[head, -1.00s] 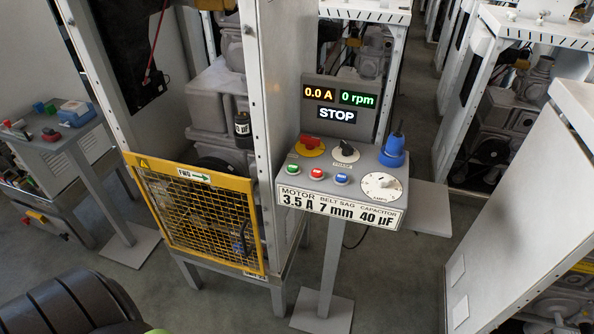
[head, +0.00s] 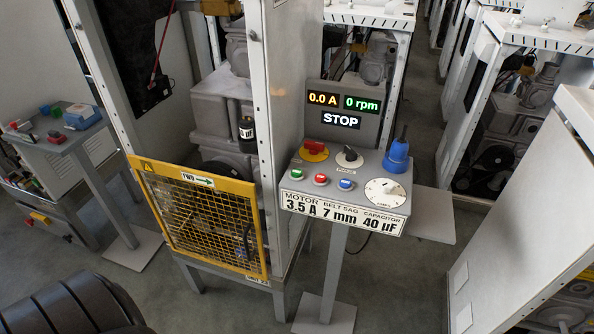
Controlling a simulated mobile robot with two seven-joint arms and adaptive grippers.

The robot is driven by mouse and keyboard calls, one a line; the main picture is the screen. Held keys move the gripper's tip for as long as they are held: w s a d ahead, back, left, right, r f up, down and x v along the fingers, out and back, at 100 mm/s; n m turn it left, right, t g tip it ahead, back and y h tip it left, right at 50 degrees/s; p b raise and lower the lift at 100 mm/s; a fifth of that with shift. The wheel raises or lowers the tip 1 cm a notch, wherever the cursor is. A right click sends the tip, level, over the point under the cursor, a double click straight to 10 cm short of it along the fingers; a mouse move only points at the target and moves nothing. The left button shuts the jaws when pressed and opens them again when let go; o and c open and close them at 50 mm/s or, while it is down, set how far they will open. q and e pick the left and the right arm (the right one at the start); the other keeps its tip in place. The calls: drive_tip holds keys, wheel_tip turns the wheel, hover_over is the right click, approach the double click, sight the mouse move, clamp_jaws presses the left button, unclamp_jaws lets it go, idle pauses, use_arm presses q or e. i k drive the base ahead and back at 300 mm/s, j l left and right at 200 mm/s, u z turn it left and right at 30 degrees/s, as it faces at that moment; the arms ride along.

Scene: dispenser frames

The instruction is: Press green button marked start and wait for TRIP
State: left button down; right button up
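The green button (head: 297,174) is at the left end of a row of three on a grey control panel (head: 365,168) on a post. A red button (head: 320,179) and a blue button (head: 345,184) sit to its right. Any lettering by the green button is too small to read. The display (head: 342,112) above the panel reads 0.0 A, 0 rpm and STOP. Neither gripper shows. A dark ribbed part, probably of my own arm, is at the bottom left, well away from the panel.
A red rotary switch (head: 314,150), black selector (head: 349,156), blue plug (head: 397,155) and white dial (head: 384,192) share the panel. A yellow mesh guard (head: 205,222) stands to its left. A white cabinet (head: 530,210) is at the right. Floor in front is clear.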

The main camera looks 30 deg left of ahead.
sight(296, 173)
drive_tip(key=i+l, duration=0.25)
drive_tip(key=l, duration=0.15)
drive_tip(key=i+l, duration=0.2)
drive_tip(key=l, duration=0.15)
drive_tip(key=i+l, duration=0.25)
drive_tip(key=l, duration=0.15)
drive_tip(key=i+l+u, duration=0.1)
drive_tip(key=u, duration=1.2)
